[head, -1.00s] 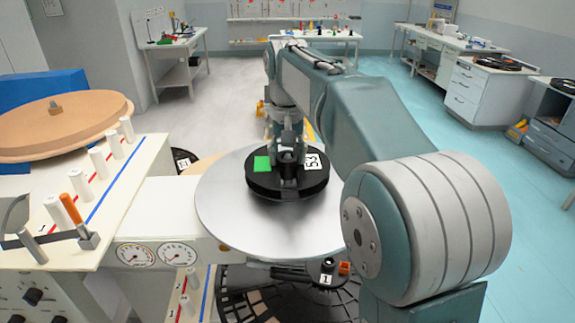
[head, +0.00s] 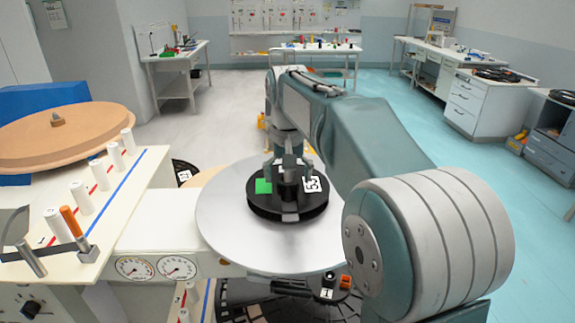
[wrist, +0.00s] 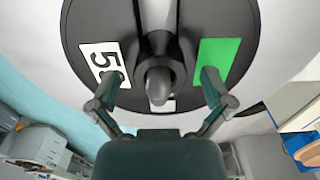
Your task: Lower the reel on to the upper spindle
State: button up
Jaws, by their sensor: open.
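The black reel (head: 287,207) lies on the large silver disc (head: 222,225), looking level, with a green label and a white label marked 53 on its top. In the wrist view the reel (wrist: 85,48) shows from above, and a rounded grey post (wrist: 158,85) stands at its hub; it looks like the spindle tip. My gripper (head: 289,170) is over the reel's middle. In the wrist view its two fingers (wrist: 162,80) are spread wide on either side of the hub, apart from it, with nothing held. The underside of the reel is hidden.
A cream bench (head: 130,215) with white pegs and an orange-handled lever stands at the left, beside a tan round disc (head: 70,135). A dark spoked disc (head: 240,300) lies below the silver disc.

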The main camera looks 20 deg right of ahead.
notch_tip(320, 180, up, 11)
jog(key=shift+f, duration=0.15)
jog(key=shift+r, duration=0.5)
jog(key=shift+s, duration=0.1)
jog(key=shift+s, duration=0.25)
jog(key=s+f+n+t, duration=0.1)
jog(key=s+f+t, duration=0.1)
jog(key=s+f, duration=0.7)
jog(key=s+f+n+t, duration=0.1)
jog(key=s+f+t, duration=0.2)
jog(key=s+f, duration=0.6)
jog(key=s, duration=0.6)
jog(key=shift+s+f+t, duration=0.15)
jog(key=shift+f+t, duration=0.1)
jog(key=shift+t, duration=0.05)
